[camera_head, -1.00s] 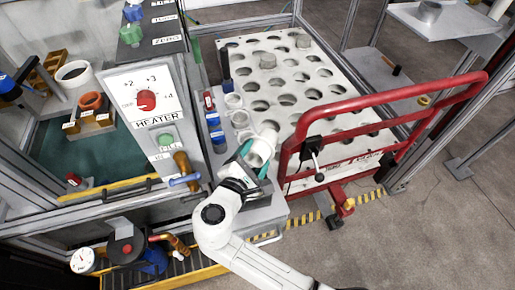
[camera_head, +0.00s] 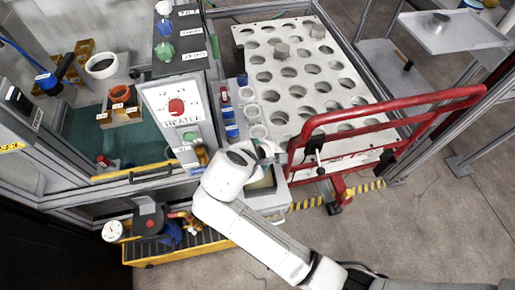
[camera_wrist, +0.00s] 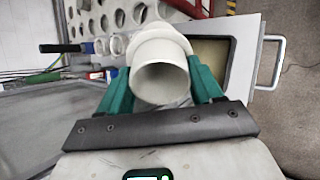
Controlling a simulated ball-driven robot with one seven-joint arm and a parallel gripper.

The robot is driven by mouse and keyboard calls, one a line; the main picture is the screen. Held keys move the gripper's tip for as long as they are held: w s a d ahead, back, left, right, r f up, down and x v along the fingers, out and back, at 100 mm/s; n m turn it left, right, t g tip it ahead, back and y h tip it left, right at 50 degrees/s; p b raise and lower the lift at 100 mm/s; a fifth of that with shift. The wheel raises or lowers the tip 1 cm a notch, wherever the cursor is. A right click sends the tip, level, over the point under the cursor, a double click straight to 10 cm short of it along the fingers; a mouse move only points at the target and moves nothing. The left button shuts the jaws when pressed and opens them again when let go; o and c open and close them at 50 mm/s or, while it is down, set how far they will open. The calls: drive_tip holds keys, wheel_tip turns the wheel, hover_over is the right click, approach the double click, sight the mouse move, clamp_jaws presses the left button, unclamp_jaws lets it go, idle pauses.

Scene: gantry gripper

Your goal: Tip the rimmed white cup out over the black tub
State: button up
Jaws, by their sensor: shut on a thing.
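The white cup (camera_wrist: 162,78) is between the green fingers of my gripper (camera_wrist: 161,84) in the wrist view. My gripper is shut on it, and its round open mouth faces the wrist camera. In the head view my wrist covers most of the gripper and cup. A dark-edged rectangular tub (camera_wrist: 232,62) with a tan inside lies just beyond and to the right of the cup in the wrist view. In the head view part of the tub (camera_head: 263,181) shows beside and below my wrist. I cannot tell whether the cup is directly over it.
A red rail (camera_head: 400,108) stands close on the right. Behind is a white plate with many holes (camera_head: 330,102). White rings (camera_head: 250,112) and blue-labelled bottles (camera_head: 231,128) stand in rows behind the gripper. The heater panel (camera_head: 175,108) rises on the left.

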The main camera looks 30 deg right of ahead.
drive_tip(key=shift+w+d+r+g+y+p, duration=0.1)
drive_tip(key=shift+r+g+y+p, duration=0.55)
drive_tip(key=shift+p, duration=1.6)
drive_tip(key=shift+d+r+g+y+p, duration=0.1)
drive_tip(key=shift+r+g+y+p, duration=0.15)
drive_tip(key=shift+r+y+p, duration=1.35)
drive_tip(key=p, duration=0.3)
drive_tip(key=shift+f+g, duration=0.15)
drive_tip(key=shift+g, duration=0.15)
drive_tip(key=shift+w+d+y, duration=0.1)
drive_tip(key=shift+d+y, duration=0.05)
drive_tip(key=shift+y, duration=0.2)
drive_tip(key=shift+r+g+y, duration=0.9)
drive_tip(key=shift+r+y, duration=0.15)
drive_tip(key=shift+y, duration=0.45)
